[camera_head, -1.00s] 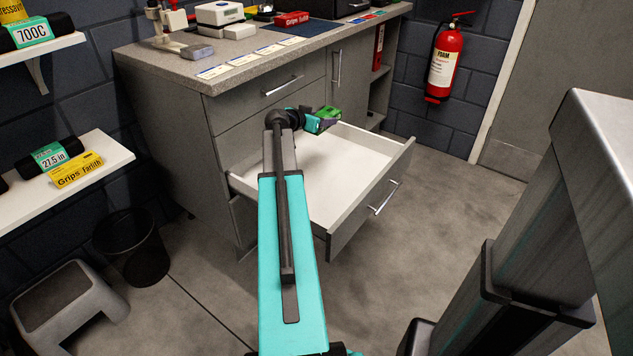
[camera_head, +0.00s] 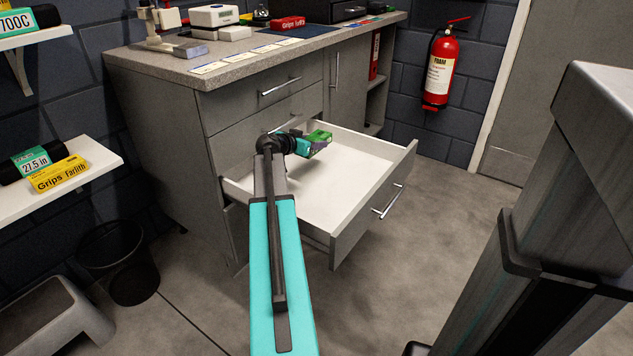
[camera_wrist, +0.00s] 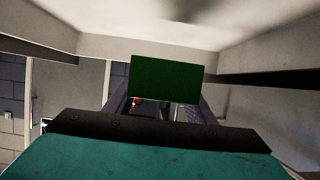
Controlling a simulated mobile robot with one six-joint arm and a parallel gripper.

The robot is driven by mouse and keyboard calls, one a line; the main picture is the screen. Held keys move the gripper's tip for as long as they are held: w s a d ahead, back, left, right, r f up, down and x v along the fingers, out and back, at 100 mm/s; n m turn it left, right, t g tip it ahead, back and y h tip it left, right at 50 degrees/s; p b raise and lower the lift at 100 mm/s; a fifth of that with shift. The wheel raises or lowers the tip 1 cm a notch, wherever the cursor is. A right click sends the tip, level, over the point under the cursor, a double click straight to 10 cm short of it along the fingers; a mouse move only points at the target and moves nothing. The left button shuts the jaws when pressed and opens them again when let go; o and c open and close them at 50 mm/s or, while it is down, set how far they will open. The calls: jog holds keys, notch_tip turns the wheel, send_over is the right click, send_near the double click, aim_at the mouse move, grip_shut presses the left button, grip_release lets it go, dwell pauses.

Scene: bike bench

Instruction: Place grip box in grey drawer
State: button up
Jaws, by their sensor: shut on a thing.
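A green box (camera_head: 319,138) is held at the end of my arm, over the open grey drawer (camera_head: 345,229) of the bench. My gripper (camera_head: 308,145) is shut on it. In the wrist view the green box (camera_wrist: 167,79) sits between my gripper's fingers (camera_wrist: 155,103), its plain green face toward the camera. The drawer has a white inside (camera_head: 350,180) that looks empty. I cannot tell the exact height of the box above the drawer floor.
The worktop (camera_head: 150,62) above carries a red grips box (camera_head: 288,23), a scale (camera_head: 215,17) and cards. A yellow grips box (camera_head: 59,174) lies on the left shelf (camera_head: 95,160). A black bin (camera_head: 118,262) and a grey step stool (camera_head: 50,320) stand at left. A fire extinguisher (camera_head: 440,68) hangs at right.

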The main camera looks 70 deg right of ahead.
jog(key=b, duration=0.2)
send_over(314, 171)
jog(key=shift+f, duration=2.5)
jog(key=shift+f+b, duration=0.6)
jog(key=shift+f, duration=1.9)
jog(key=shift+f, duration=0.15)
jog(key=o, duration=1.1)
jog(key=shift+r, duration=0.2)
jog(key=shift+p+v, duration=0.9)
jog(key=shift+v, duration=2.85)
jog(key=shift+f, duration=0.1)
